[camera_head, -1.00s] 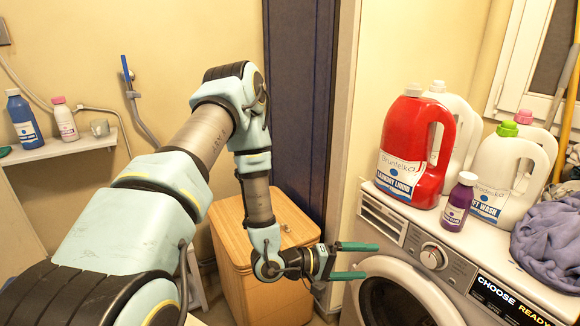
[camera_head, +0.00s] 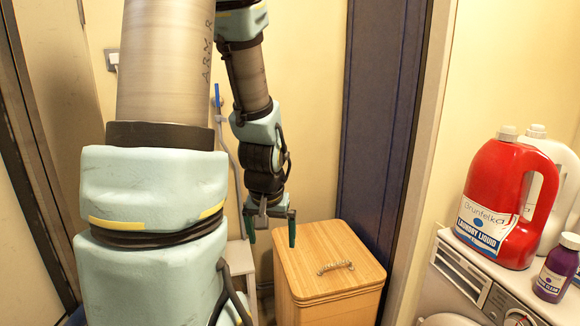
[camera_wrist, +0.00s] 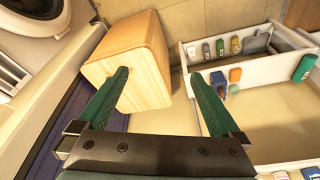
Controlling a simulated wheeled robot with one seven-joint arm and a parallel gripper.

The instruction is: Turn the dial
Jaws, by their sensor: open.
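The washing machine (camera_head: 462,268) stands at the right of the head view, cut off by the frame. Its dial (camera_head: 517,317) is only partly visible at the bottom edge, right of the detergent drawer. In the wrist view the washer (camera_wrist: 80,48) is at the upper left, with part of its round door. My gripper (camera_head: 271,240) is open and empty, pointing down, well to the left of the dial and apart from it. Its two green fingers also show spread apart in the wrist view (camera_wrist: 159,74).
A wooden hamper (camera_head: 325,268) with a rope handle stands between my gripper and the washer. A red laundry bottle (camera_head: 497,205) and a small purple bottle (camera_head: 556,272) stand on the washer. The wrist view shows white shelving (camera_wrist: 270,95) with several small containers.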

